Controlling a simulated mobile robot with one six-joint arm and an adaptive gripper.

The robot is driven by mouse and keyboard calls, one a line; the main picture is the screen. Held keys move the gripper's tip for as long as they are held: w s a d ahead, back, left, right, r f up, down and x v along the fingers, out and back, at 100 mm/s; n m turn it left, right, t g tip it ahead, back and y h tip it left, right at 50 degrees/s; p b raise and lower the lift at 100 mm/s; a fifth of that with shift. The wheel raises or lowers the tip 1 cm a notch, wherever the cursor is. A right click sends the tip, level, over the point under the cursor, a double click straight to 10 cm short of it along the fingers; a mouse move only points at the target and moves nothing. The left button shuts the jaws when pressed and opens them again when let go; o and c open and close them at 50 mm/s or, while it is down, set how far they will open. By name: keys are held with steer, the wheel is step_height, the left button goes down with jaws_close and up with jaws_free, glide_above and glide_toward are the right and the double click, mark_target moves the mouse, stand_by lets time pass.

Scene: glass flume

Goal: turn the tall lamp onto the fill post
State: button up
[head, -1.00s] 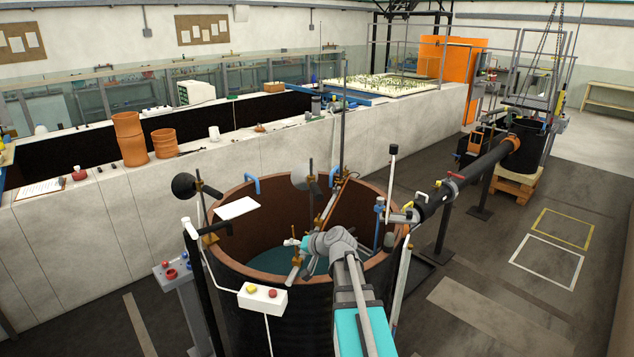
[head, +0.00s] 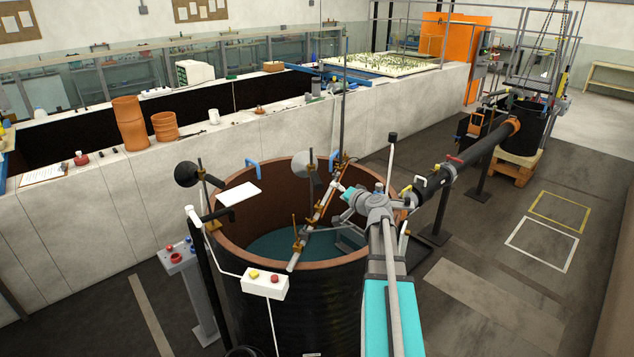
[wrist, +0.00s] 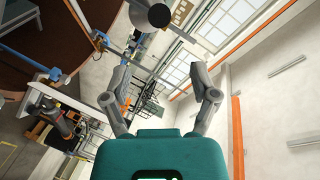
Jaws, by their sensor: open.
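Two round lamp heads show over the round tank (head: 229,238) in the head view. One is a dark disc (head: 187,174) on a rod at the left rim; the other is a grey disc (head: 304,165) beside a rod near the back rim. I cannot tell which is the tall lamp. A thin post with a black cap (head: 392,138) stands at the right rim by the pipe; it may be the fill post. My gripper (head: 340,187) is over the tank's right half, right of the grey disc. In the wrist view my gripper (wrist: 162,80) is open and empty, with a round head (wrist: 141,13) beyond it.
A slanted bar (head: 313,221) with brass clamps crosses the tank. A white switch box (head: 263,284) hangs at the front rim. A black pipe (head: 470,155) runs back from the right side. A long white wall (head: 80,220) stands behind. The floor at right is mostly clear.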

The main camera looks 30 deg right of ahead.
mark_target(317, 181)
steer(key=b+x, duration=0.3)
steer(key=x, duration=1)
steer(key=shift+w+f, duration=0.15)
steer(key=shift+w, duration=0.2)
jaws_close()
